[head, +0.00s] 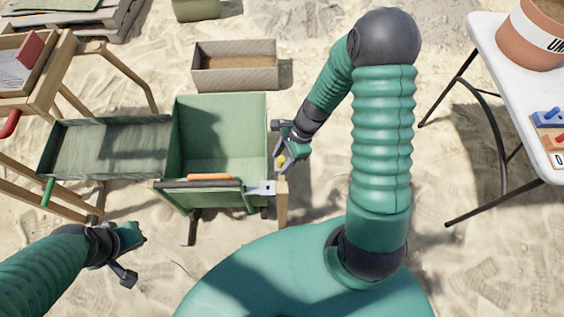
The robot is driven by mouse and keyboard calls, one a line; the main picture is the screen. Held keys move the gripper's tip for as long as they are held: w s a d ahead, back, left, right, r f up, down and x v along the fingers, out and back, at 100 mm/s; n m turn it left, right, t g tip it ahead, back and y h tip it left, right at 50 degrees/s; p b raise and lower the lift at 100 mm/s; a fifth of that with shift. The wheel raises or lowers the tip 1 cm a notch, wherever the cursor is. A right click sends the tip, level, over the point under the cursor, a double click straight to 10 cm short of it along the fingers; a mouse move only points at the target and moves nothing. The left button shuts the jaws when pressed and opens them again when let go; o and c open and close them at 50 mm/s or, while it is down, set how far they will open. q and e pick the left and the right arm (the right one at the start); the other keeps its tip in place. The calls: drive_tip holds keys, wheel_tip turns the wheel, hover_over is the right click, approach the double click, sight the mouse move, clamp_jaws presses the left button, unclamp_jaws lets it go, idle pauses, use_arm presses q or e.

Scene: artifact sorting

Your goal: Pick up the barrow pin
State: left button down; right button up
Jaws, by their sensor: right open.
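A green barrow (222,130) with an open box stands on the sand in the middle left. A small yellow piece (281,160), which may be the barrow pin, shows beside the box's right wall, at my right gripper. My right gripper (279,146) is open, just right of that wall. I cannot tell whether its fingers touch the yellow piece. A grey metal bracket (262,188) sits at the barrow's front right corner, below the gripper. My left gripper (132,258) is at the lower left, away from the barrow, and its jaws do not show clearly.
An orange bar (210,177) lies along the barrow's front edge. A sand-filled box (235,67) stands behind. A white table (500,60) with a terracotta pot (530,38) is at the right. A wooden frame (55,70) stands at the left. Sand between barrow and table is clear.

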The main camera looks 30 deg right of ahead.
drive_tip(key=shift+a+r, duration=0.2)
drive_tip(key=shift+a, duration=0.05)
drive_tip(key=c, duration=0.6)
clamp_jaws()
drive_tip(key=shift+d, duration=0.15)
